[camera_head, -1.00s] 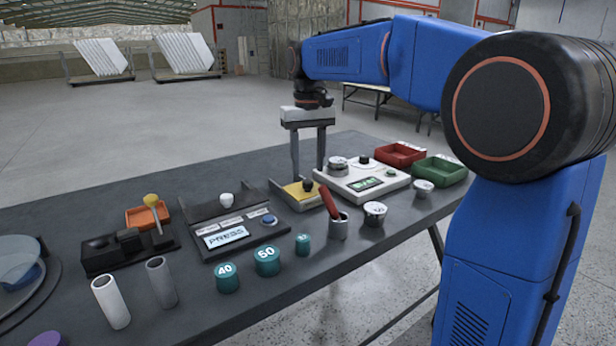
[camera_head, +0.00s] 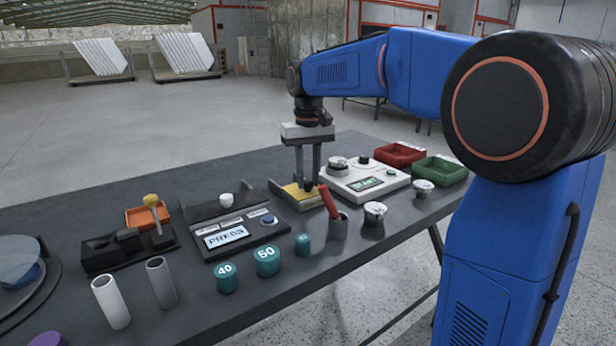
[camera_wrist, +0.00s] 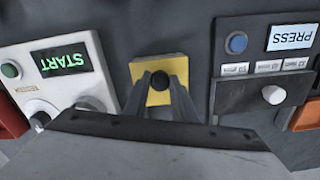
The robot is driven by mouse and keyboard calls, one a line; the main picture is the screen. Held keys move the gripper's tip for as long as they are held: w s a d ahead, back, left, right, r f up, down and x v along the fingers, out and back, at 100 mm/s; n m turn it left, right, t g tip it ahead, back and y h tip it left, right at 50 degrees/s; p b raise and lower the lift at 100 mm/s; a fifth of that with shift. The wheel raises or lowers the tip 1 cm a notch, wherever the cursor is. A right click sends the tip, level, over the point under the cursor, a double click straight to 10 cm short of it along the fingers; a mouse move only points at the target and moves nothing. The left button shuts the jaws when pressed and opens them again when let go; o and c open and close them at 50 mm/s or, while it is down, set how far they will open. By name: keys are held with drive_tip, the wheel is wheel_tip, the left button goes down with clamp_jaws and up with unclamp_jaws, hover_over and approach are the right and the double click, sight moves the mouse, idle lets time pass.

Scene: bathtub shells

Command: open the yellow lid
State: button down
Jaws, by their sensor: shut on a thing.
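The yellow lid (camera_head: 293,194) lies flat on a small grey box between the PRESS unit and the white START machine. Its dark round knob (camera_wrist: 160,81) stands up from the middle of the lid in the wrist view. The lid (camera_wrist: 180,68) also shows there around the knob. My gripper (camera_head: 308,186) points straight down over the lid, and its two fingers are closed on the knob from both sides. In the head view the fingers hide most of the knob.
The PRESS unit (camera_head: 232,238) is to the left and the white START machine (camera_head: 365,183) to the right. Teal weights (camera_head: 267,262) stand nearer. Red (camera_head: 400,154) and green (camera_head: 440,171) trays are at the right.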

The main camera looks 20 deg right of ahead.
drive_tip(key=w, duration=0.2)
drive_tip(key=w+a, duration=0.1)
drive_tip(key=w, duration=0.1)
drive_tip(key=w+a, duration=0.1)
drive_tip(key=w, duration=0.2)
drive_tip(key=shift+w+a, duration=0.1)
drive_tip(key=shift+a, duration=0.1)
drive_tip(key=c, duration=1.5)
unclamp_jaws()
drive_tip(key=shift+o, duration=0.2)
drive_tip(key=shift+r, duration=0.15)
wheel_tip(320, 180, up, 17)
